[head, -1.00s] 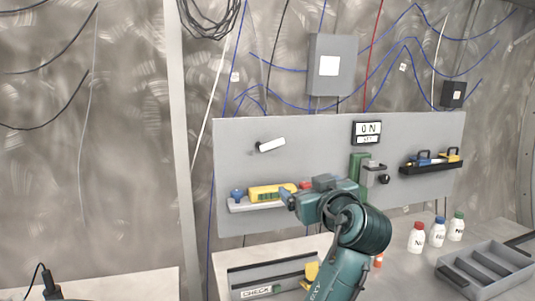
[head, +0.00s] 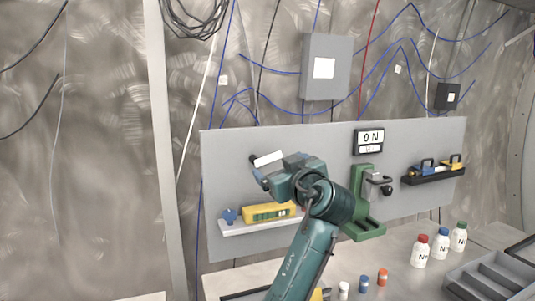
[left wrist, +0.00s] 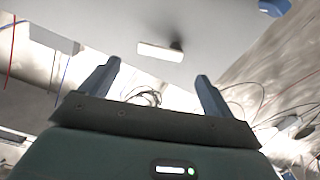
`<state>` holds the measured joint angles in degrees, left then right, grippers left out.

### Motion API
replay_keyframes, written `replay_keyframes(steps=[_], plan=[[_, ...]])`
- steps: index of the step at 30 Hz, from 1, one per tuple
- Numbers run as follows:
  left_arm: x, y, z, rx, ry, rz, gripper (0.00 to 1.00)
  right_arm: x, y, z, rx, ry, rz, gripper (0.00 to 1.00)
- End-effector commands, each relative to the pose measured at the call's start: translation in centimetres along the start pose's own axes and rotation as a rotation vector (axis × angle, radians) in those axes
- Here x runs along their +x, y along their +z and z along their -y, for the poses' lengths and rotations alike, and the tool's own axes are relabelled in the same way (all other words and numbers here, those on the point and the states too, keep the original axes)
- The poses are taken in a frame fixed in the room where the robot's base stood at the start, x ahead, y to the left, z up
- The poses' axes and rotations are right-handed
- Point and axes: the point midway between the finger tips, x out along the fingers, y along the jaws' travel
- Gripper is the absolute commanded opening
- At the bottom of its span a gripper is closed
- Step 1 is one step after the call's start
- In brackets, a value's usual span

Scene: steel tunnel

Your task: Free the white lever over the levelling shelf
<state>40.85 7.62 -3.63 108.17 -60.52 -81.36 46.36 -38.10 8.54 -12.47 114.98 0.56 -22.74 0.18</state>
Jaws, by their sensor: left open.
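The white lever (head: 268,159) sticks out from the grey panel above the levelling shelf (head: 233,232), slightly tilted. In the left wrist view the lever (left wrist: 160,51) lies ahead, between and beyond the fingertips, its dark pivot at its right end. My left gripper (head: 259,174) is just below the lever in the head view; its jaws (left wrist: 157,70) are open and empty. A yellow level (head: 266,212) and a blue knob (head: 229,215) sit on the shelf. My left wrist hides part of the panel. My right gripper is not in view.
A green clamp-like fixture (head: 364,215) stands right of my wrist. A dark tool rack (head: 433,176) hangs further right. Bottles (head: 420,252) and a grey divided tray (head: 490,280) stand on the bench. The panel above the lever looks clear.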

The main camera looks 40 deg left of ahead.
Motion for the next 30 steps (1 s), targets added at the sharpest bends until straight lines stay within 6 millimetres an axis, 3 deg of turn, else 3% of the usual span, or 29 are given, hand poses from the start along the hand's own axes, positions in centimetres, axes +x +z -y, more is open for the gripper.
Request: replay_keyframes(steps=[6, 12, 25, 30], plan=[[4.7, -0.3, 0.0, 0.004, -0.004, -0.001, 0.88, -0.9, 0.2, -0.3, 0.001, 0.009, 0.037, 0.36], [7.4, -0.2, 0.0, 0.002, -0.001, 0.000, 0.88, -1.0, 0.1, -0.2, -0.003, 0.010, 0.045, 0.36], [8.3, 0.0, 0.0, -0.001, 0.000, 0.001, 0.88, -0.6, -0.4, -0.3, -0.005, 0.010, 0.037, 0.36], [8.3, 0.0, 0.0, -0.001, 0.000, 0.001, 0.74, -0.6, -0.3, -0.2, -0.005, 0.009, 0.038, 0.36]])
